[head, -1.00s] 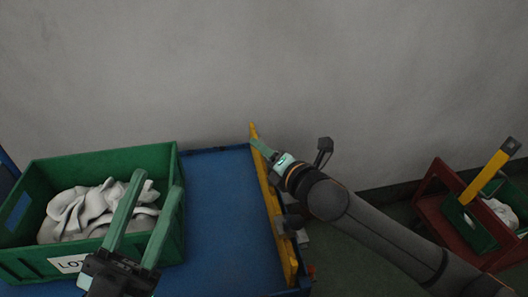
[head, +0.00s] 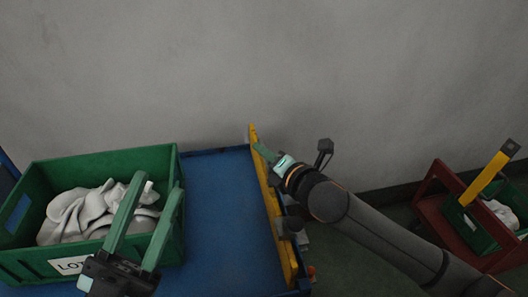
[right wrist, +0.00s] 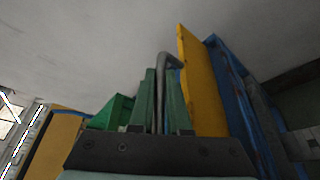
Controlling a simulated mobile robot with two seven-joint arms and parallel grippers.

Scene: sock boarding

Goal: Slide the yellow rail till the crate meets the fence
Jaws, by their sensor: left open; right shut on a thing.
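The yellow rail (head: 270,205) stands along the right side of the blue table (head: 228,215). The green crate (head: 100,158), with a white label and pale cloth in it, is at the left, apart from the rail with bare blue surface between. My right gripper (head: 262,148) is at the rail's far end; in the right wrist view it (right wrist: 163,85) is shut on a grey bent handle (right wrist: 166,62) beside the yellow rail (right wrist: 203,85). My left gripper (head: 156,186) is open over the crate's right side, holding nothing. I cannot clearly make out the fence.
A grey wall (head: 270,70) rises behind the table. A dark red stand (head: 440,205) with a yellow bar (head: 488,172) and a green bin (head: 511,198) is at the far right. A blue raised piece (head: 7,168) shows left of the crate.

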